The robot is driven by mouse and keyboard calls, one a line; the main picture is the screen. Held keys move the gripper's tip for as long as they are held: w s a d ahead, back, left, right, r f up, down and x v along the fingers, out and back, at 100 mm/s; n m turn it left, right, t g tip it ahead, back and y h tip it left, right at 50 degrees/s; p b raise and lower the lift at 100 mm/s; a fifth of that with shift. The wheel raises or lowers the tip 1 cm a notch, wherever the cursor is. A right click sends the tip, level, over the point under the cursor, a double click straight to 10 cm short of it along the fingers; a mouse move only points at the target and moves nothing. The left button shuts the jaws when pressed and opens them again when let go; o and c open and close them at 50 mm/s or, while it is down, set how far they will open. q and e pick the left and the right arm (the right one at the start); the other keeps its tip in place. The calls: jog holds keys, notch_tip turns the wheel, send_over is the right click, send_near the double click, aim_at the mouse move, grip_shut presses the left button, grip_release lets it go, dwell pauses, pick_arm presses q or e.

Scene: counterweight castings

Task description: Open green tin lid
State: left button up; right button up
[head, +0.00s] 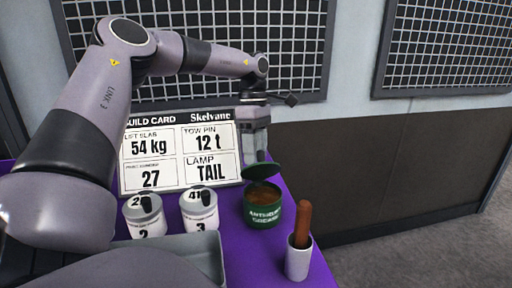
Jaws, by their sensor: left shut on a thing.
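The green tin (263,213) stands on the purple table near its right edge, with brown contents showing inside. Its dark green lid (261,171) is raised and tilted above the back of the rim. My left gripper (256,156) points down from above and is shut on the lid. Whether the lid still touches the tin at the back I cannot tell. My right gripper is not in view.
A build card (180,155) stands behind. Two white numbered pots (200,211) are left of the tin, with a grey tray (178,258) in front of them. A white cup (298,262) with a brown handle stands at front right. Beyond the table's right edge is floor.

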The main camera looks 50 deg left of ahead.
pick_arm(q)
jog(key=w+a+r+p, duration=0.3)
jog(key=a+r+p, duration=0.1)
jog(key=a+p, duration=0.2)
jog(key=shift+w+r, duration=0.2)
jog(key=shift+r, duration=0.2)
dwell(0.4)
dwell(0.4)
jog(key=shift+r, duration=0.1)
